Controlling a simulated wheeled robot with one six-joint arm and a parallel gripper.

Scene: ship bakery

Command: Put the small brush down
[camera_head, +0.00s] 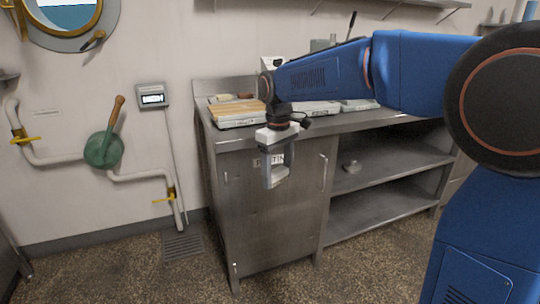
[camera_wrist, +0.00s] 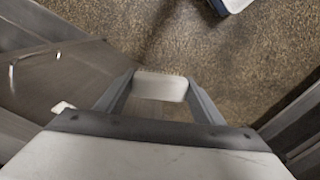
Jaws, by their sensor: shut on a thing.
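My gripper (camera_head: 271,182) hangs pointing down in front of the steel cabinet, below worktop height. It is shut on a small pale thing, which I take to be the small brush (camera_head: 280,173). In the wrist view the brush (camera_wrist: 160,86) shows as a pale, rounded block between the two grey fingertips. The steel worktop (camera_head: 345,124) is behind and above the gripper.
A wooden board (camera_head: 238,109) lies at the worktop's left end, with pale trays (camera_head: 316,108) to its right. The speckled floor (camera_head: 130,265) in front is clear.

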